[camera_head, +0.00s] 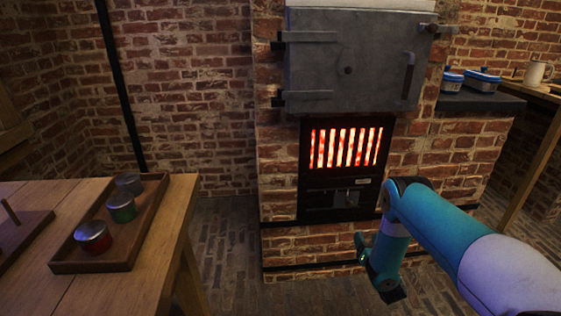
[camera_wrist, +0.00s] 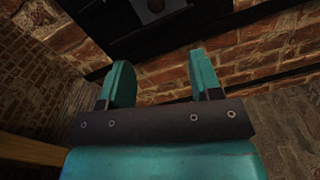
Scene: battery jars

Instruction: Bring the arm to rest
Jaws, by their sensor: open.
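My gripper (camera_wrist: 162,78) is open and empty in the wrist view, with its two teal fingers apart and brick and dark metal behind them. In the head view my teal and white arm reaches in from the right. It bends down in front of the stove, and the gripper (camera_head: 374,262) hangs low over the floor, apart from the table. Three jars stand in a wooden tray (camera_head: 118,259) on the left table: a red one (camera_head: 93,238), a green one (camera_head: 121,208) and a grey one (camera_head: 129,184).
The brick stove has a closed grey door (camera_head: 350,72) above a glowing red grate (camera_head: 345,148). The wooden table (camera_head: 183,200) fills the lower left. Blue-lidded containers (camera_head: 482,80) and a mug (camera_head: 537,71) stand at the right. Floor is clear between table and arm.

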